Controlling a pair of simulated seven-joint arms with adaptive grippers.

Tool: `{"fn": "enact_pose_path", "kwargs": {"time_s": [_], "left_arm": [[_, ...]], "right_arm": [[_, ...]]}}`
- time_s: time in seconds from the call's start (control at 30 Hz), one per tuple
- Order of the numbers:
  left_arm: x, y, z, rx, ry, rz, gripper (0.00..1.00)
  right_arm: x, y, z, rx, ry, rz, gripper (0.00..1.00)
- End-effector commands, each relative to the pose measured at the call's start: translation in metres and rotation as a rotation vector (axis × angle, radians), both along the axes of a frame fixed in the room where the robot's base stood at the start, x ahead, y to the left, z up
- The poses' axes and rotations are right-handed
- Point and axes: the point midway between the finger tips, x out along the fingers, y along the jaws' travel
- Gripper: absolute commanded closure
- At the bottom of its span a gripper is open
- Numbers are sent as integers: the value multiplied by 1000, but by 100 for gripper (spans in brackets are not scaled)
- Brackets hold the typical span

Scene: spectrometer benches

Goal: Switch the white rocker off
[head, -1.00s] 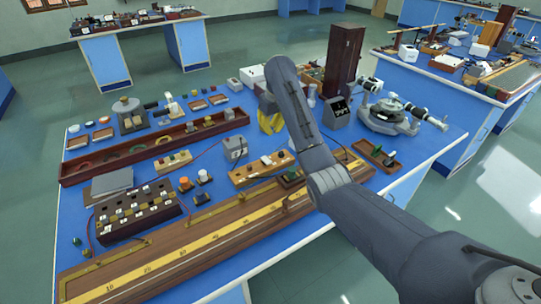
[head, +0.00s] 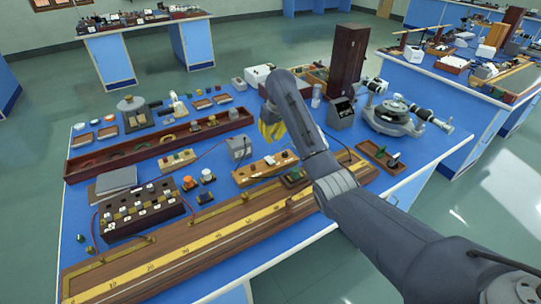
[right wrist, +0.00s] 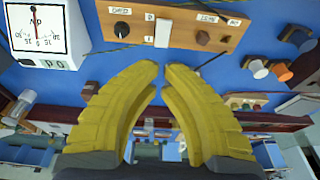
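The white rocker (right wrist: 163,33) sits upright in the right wrist view on a wooden panel (right wrist: 222,42), between a black knob (right wrist: 122,29) and a dark brown knob (right wrist: 203,38). In the head view the wooden panel (head: 243,176) lies on the blue bench, and the rocker is small there. My right gripper (right wrist: 162,68) has yellow ribbed fingers with their tips close together and nothing between them. It also shows in the head view (head: 271,130), just behind the panel, apart from the rocker. My left gripper is not in view.
A long wooden tray (head: 105,158) lies behind and a scale board (head: 215,238) in front. A tall dark cabinet (head: 347,58) and a spectrometer (head: 393,117) stand to the right.

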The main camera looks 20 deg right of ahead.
Motion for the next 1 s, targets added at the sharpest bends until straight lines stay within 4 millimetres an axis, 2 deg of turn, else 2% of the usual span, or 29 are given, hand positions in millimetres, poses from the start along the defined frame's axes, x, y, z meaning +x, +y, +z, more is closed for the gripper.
{"fn": "enact_pose_path", "kwargs": {"time_s": [0.37,0.5,0.7,1.0], "left_arm": [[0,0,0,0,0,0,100],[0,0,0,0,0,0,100],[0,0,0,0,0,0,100],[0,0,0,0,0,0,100]], "right_arm": [[12,2,-57,-2,1,0,100],[11,2,-74,-3,-1,0,100],[9,1,-91,-1,-1,0,100],[8,1,-97,-1,-2,0,100]]}}
